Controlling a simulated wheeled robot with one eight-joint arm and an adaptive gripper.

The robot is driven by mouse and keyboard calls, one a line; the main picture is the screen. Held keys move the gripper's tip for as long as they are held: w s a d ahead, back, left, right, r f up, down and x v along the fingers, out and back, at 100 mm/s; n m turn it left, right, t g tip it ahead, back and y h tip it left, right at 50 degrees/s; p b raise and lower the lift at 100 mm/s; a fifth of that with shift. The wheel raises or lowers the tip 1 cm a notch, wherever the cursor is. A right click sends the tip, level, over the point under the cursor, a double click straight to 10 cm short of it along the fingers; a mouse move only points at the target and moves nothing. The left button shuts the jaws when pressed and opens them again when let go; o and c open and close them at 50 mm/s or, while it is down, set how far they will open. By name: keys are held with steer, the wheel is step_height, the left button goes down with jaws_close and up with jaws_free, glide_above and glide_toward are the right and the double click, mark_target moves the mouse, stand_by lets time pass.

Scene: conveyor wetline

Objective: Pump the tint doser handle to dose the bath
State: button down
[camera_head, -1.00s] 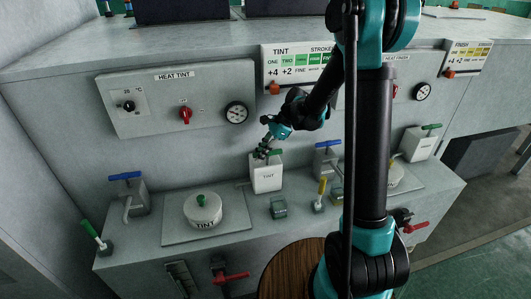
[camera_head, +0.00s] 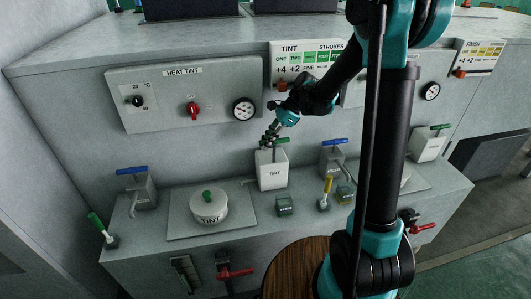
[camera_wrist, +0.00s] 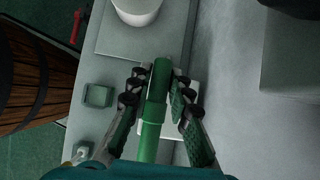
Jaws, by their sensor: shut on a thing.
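The tint doser (camera_head: 272,172) is a white box labelled TINT at the back of the ledge, right of the lidded tint bath. Its green handle (camera_head: 282,140) stands a little above the box top. My gripper (camera_head: 268,141) is at the handle, above the doser. In the wrist view the green handle (camera_wrist: 153,105) runs between the two fingers of my gripper (camera_wrist: 155,78), which are shut on it. The white doser box shows partly beneath, mostly hidden by the handle and fingers. The white tint bath lid (camera_head: 208,207) has a green knob.
A blue-handled tap (camera_head: 142,190) stands left of the bath, and another (camera_head: 332,158) right of the doser. A small green-topped block (camera_head: 284,205) and a yellow lever (camera_head: 326,192) stand in front. The TINT strokes chart (camera_head: 306,62) hangs above. A wooden barrel (camera_head: 295,268) is below.

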steer(key=shift+f, duration=2.15)
steer(key=shift+r, duration=2.4)
steer(key=shift+w+f, duration=0.15)
steer(key=shift+f, duration=2.2)
steer(key=shift+r, duration=2.35)
steer(key=shift+f, duration=2.35)
steer(key=c, duration=1.4)
jaws_free()
steer(key=shift+r, duration=0.1)
steer(key=shift+r, duration=3.45)
